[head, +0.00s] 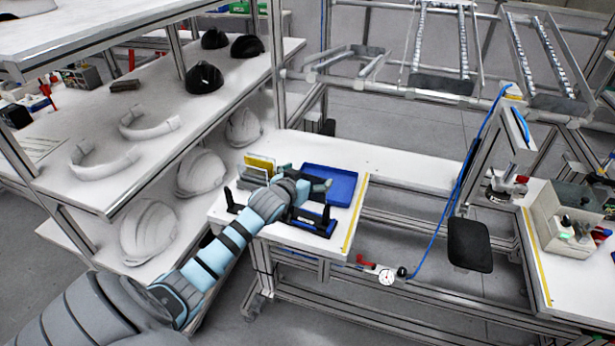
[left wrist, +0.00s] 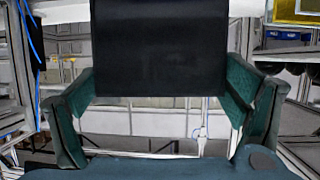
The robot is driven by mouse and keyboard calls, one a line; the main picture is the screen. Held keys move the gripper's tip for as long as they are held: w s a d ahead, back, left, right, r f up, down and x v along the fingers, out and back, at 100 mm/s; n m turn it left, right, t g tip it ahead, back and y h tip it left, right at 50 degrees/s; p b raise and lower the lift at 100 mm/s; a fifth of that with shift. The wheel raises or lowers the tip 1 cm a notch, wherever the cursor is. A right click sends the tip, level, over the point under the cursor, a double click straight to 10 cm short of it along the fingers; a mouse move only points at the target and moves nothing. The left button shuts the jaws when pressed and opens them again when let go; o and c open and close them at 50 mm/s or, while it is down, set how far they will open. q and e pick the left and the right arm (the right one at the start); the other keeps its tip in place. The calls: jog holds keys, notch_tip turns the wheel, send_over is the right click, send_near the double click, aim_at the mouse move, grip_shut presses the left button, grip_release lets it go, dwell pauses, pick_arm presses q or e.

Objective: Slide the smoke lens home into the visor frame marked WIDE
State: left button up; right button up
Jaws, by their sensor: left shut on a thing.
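My left gripper (head: 318,186) is over the white bench, beside the blue tray. In the left wrist view my left gripper (left wrist: 160,88) has its green pads at both sides of a dark, flat panel, the smoke lens (left wrist: 160,45), and is shut on it. In the head view the lens is small and mostly merges with the dark fingers. A black and blue frame fixture (head: 318,222) stands at the bench front, just below the gripper and partly hidden by my arm. Its marking cannot be read, so I cannot tell whether it is WIDE. My right gripper is not in view.
The blue tray (head: 343,196) lies behind the fixture. A rack with a yellow panel (head: 261,163) stands left of my gripper. Shelves with white helmet shells (head: 148,232) are at left. The bench (head: 400,165) is clear toward the right. A black pad (head: 470,245) hangs at right.

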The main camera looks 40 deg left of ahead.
pick_arm(q)
jog(key=shift+r+p, duration=0.1)
jog(key=shift+p, duration=0.25)
jog(key=shift+f+b, duration=1.95)
jog(key=shift+f, duration=1.15)
jog(key=o, duration=0.9)
jog(key=shift+d, duration=0.1)
jog(key=v, duration=1.2)
jog(key=shift+r, duration=0.1)
